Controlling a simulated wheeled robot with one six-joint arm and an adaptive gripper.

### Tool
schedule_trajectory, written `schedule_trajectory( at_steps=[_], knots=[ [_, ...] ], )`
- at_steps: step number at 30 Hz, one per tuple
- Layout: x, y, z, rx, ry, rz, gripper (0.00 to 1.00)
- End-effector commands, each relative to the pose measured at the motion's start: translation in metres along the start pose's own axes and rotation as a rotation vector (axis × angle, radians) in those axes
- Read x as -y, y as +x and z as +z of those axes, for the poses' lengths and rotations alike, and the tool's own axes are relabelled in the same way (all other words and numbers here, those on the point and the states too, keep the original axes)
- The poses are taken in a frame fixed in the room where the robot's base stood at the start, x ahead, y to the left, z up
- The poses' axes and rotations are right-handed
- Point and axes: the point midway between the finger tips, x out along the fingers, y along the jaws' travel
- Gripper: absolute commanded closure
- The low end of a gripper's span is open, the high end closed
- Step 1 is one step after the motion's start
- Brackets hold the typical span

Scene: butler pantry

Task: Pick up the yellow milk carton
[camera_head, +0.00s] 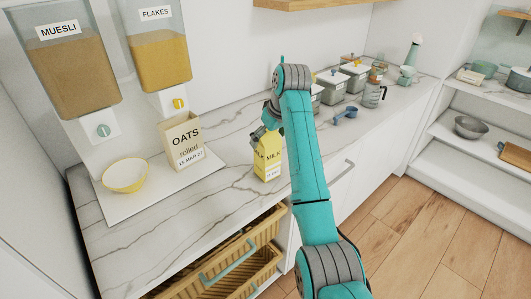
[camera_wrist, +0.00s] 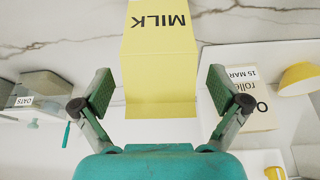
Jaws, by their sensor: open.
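The yellow milk carton (camera_head: 267,167) stands upright on the marble counter near its front edge, right of the oats box. In the wrist view the carton (camera_wrist: 160,62) appears upside down, with its MILK lettering readable that way. My gripper (camera_wrist: 160,85) is open, with one finger on each side of the carton's lower part in that picture and a visible gap on both sides. In the head view my gripper (camera_head: 262,133) is at the carton's upper end, partly hidden by my arm.
The beige oats box (camera_head: 183,143) and a yellow-rimmed bowl (camera_head: 126,175) stand left of the carton, below the muesli (camera_head: 75,65) and flakes (camera_head: 158,50) dispensers. A blue scoop (camera_head: 345,113), glass jug (camera_head: 371,95) and several canisters lie right. Wicker drawers (camera_head: 232,255) stick out below the counter.

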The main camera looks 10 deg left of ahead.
Motion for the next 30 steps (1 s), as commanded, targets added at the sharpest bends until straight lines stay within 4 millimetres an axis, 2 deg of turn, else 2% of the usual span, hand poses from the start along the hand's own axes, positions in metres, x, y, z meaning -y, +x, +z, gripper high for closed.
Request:
schedule_trajectory(
  at_steps=[3, 10, 11, 22, 30],
  knots=[
    [0.0006, 0.0113, 0.0056, -0.001, 0.0, 0.0, 0.02],
    [0.0006, 0.0128, 0.0061, -0.001, -0.001, 0.0, 0.02],
    [0.0006, 0.0128, 0.0062, -0.001, -0.001, 0.0, 0.07],
    [0.0007, 0.0131, 0.0063, -0.001, -0.001, 0.0, 1.0],
    [0.0005, 0.0103, 0.0047, -0.003, -0.001, 0.001, 1.0]
  ],
)
